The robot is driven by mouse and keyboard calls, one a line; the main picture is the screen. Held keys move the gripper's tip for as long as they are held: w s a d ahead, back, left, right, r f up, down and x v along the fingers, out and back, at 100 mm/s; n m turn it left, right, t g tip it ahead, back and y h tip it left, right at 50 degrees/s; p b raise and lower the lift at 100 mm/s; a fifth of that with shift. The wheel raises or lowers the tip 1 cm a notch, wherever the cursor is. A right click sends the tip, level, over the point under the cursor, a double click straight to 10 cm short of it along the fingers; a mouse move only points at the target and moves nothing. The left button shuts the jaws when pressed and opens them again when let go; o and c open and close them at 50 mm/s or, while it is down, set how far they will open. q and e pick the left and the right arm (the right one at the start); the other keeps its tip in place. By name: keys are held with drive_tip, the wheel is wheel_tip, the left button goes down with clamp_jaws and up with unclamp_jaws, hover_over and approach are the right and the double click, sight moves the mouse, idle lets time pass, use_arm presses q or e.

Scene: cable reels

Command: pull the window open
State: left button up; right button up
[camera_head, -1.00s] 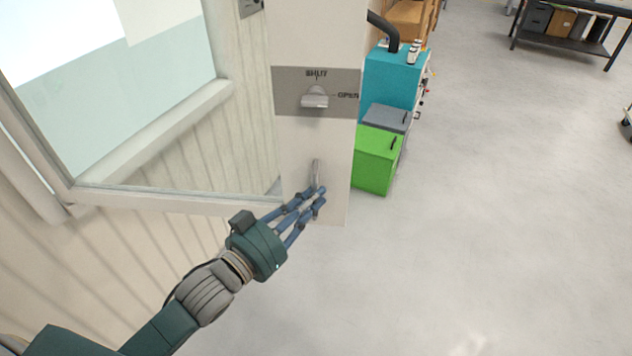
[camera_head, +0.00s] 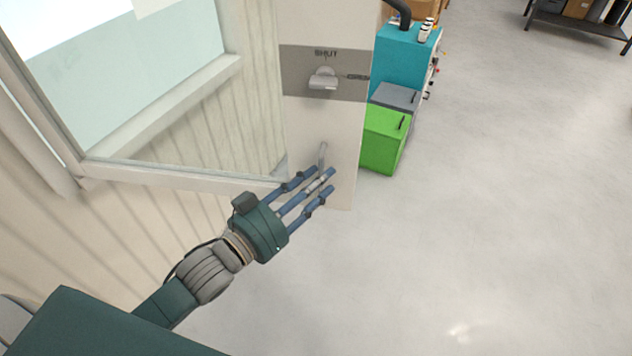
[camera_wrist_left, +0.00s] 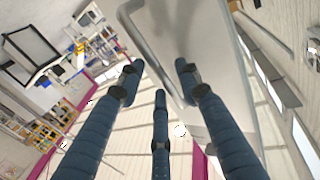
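The window (camera_head: 180,175) has a pale frame and glass at the left. Its lower rail meets a white upright panel (camera_head: 300,125), and it appears to stand at an angle to the slatted wall. The panel carries a grey plate marked SHUT and OPEN with a lever knob (camera_head: 323,79). A slim grey handle (camera_head: 322,155) is below. My left gripper (camera_head: 325,181) has its blue fingers spread at the handle's lower end. In the left wrist view, the open fingers (camera_wrist_left: 160,85) show before the handle (camera_wrist_left: 150,45); contact cannot be told. My right gripper is not in view.
A green box (camera_head: 382,140), a grey box (camera_head: 394,96) and a teal cabinet (camera_head: 400,60) stand just right of the panel. A dark shelf (camera_head: 585,28) is at the far right. The grey floor (camera_head: 490,200) is clear in front and to the right.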

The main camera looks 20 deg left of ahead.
use_arm(q)
drive_tip(key=v, duration=1.2)
idle(0.3)
